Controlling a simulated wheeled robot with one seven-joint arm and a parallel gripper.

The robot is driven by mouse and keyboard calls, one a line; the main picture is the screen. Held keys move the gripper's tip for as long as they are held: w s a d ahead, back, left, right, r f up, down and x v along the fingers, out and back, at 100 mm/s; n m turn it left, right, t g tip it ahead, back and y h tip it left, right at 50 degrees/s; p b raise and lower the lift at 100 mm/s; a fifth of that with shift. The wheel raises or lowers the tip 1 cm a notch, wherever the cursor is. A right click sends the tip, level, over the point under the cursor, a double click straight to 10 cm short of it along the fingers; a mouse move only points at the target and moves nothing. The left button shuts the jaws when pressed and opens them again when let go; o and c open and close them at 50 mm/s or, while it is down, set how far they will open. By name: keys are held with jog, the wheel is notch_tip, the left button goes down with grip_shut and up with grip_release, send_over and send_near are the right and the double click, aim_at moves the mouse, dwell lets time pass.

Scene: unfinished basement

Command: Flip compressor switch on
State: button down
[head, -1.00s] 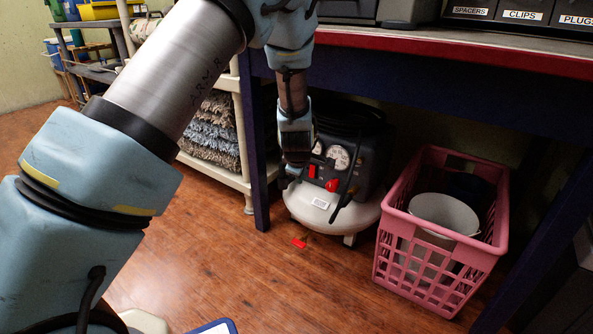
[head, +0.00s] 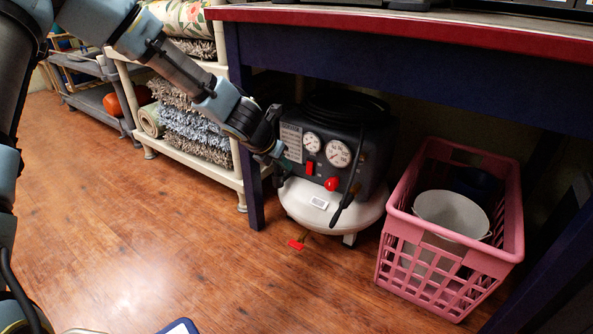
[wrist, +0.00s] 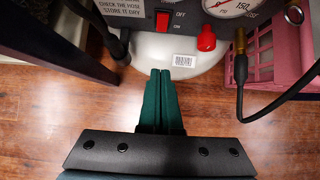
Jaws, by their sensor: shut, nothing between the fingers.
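The compressor (head: 362,180) stands on the floor under the workbench, with a dark panel on a white tank. Its red rocker switch (head: 310,168) sits below the left gauge. In the wrist view the switch (wrist: 163,21) is at the top, with OFF and ON printed beside it, OFF above ON; which way it is tipped I cannot tell. My gripper (head: 281,154) is at the panel's left side in the head view. In the wrist view its green fingers (wrist: 160,72) are shut and empty, pointing at the panel below the switch, with a visible gap.
A red knob (head: 331,184) and a dark hose are right of the switch. A pink crate (head: 398,240) stands at right. A blue table leg (head: 246,180) and a shelf of rugs (head: 190,135) are at left. A red tag (head: 296,245) lies before the compressor.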

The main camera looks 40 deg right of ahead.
aim_at(310, 168)
jog(key=b+x, duration=0.1)
jog(key=x, duration=0.3)
jog(key=d+b+x, duration=0.1)
jog(key=x, duration=0.3)
jog(key=r+b+x, duration=0.1)
jog(key=x, duration=0.2)
jog(key=shift+w+d+f, duration=0.1)
jog(key=shift+d+f, duration=0.2)
jog(key=shift+d, duration=0.2)
jog(key=shift+w+d+f, duration=0.15)
jog(key=shift+w+d, duration=0.1)
jog(key=shift+d, duration=0.4)
jog(key=shift+d+p, duration=0.2)
jog(key=shift+p, duration=0.15)
jog(key=shift+d+f, duration=0.1)
jog(key=shift+f, duration=0.05)
